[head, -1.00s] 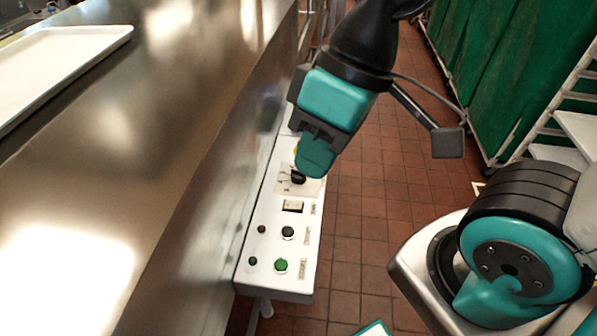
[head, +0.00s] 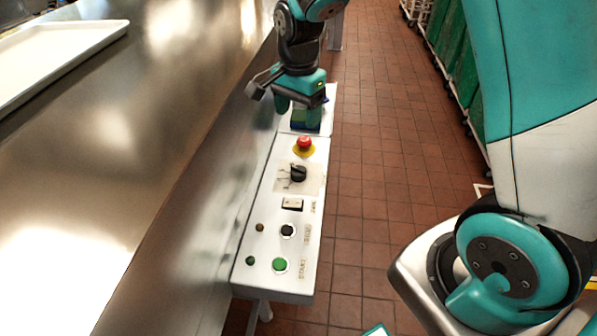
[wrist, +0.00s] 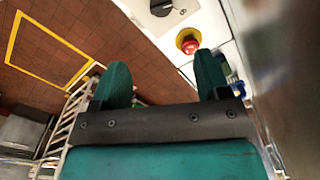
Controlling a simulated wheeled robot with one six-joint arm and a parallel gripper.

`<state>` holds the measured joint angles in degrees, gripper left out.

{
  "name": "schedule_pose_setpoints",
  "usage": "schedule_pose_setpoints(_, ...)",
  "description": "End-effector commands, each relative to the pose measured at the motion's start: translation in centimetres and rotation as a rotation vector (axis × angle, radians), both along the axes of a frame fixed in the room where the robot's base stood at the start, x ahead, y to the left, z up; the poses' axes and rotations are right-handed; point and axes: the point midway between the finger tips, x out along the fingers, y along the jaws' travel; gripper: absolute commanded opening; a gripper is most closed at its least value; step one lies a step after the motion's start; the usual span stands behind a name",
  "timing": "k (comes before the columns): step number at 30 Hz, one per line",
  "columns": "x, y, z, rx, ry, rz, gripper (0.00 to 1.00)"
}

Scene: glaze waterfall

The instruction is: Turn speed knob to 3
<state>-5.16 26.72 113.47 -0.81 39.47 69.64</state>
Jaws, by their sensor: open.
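The speed knob (head: 298,173) is a black knob on a pale marked plate on the white control panel (head: 265,288). Its exact setting is too small to read. It also shows in the wrist view (wrist: 161,7), cut off by the top edge with a mark beside it. My gripper (head: 297,112) is open and empty over the panel's far end, beyond the knob and the red button. In the wrist view the two green fingers of my gripper (wrist: 162,66) are spread apart, and the knob lies away from them.
A red mushroom button (head: 304,143) on a yellow ring stands between my gripper and the knob. Nearer are a rocker switch (head: 292,204), a black button (head: 288,231) and a green button (head: 280,265). A steel counter (head: 150,130) rises at left. Tiled floor lies open at right.

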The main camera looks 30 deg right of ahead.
Motion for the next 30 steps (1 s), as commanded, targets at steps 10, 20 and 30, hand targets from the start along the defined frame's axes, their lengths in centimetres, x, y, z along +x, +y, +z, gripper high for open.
schedule_pose_setpoints(10, 0.5, -0.5, -4.1, -0.013, 0.011, -0.061, 0.69)
schedule_pose_setpoints(20, 0.4, -0.5, -11.7, -0.012, 0.012, -0.058, 0.69)
schedule_pose_setpoints(30, 0.5, -0.5, -17.2, -0.011, 0.008, -0.058, 0.69)
